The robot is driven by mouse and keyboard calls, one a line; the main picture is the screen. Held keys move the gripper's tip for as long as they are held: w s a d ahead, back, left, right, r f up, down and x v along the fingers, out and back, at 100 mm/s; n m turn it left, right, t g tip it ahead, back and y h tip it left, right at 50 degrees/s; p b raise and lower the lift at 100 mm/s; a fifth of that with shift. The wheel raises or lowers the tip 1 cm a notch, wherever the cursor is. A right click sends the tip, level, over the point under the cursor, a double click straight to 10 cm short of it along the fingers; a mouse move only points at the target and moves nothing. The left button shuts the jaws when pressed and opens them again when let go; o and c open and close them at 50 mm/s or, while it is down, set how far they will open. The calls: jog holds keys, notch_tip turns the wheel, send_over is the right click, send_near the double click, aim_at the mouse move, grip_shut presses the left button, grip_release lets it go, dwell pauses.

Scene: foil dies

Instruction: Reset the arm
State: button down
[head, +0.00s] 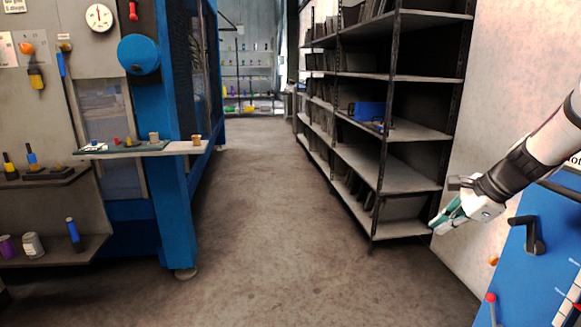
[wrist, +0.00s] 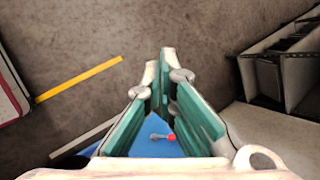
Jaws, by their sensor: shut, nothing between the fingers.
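My gripper (head: 440,222) is at the right of the head view, at the end of my white and black arm, pointing down and to the left. It is beside the lower front corner of the metal shelf rack and above and left of the blue cabinet (head: 527,262). In the wrist view, my gripper (wrist: 160,70) has its teal-padded fingers nearly together at the tips, with nothing held. Between the finger bases, a blue surface and a lever with a red knob (wrist: 171,137) show below.
The shelf rack (head: 404,186) holds dark plates and a blue bin (head: 367,111). A blue machine (head: 172,200) with a ledge of small parts (head: 170,150) stands left. The floor (head: 265,215) between is clear. A yellow floor stripe (wrist: 80,78) shows in the wrist view.

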jog(key=s+a+r+n+g, duration=0.1)
jog(key=s+a+r+n, duration=0.2)
jog(key=s+a+n, duration=0.35)
jog(key=s+a+r+n+g, duration=0.2)
jog(key=s+a+r+n, duration=0.2)
jog(key=s+a, duration=0.6)
jog(key=s+a+f+n+g+h, duration=0.15)
jog(key=s+n, duration=0.35)
jog(key=s, duration=0.6)
jog(key=s+a+f+n+h, duration=0.2)
jog(key=s+n, duration=0.3)
jog(key=s, duration=0.5)
notch_tip(320, 180, up, 20)
jog(key=t+p, duration=0.3)
jog(key=p, duration=1.5)
jog(key=shift+s+d+r+n, duration=0.15)
jog(key=shift+s+n, duration=0.15)
jog(key=shift+n, duration=0.05)
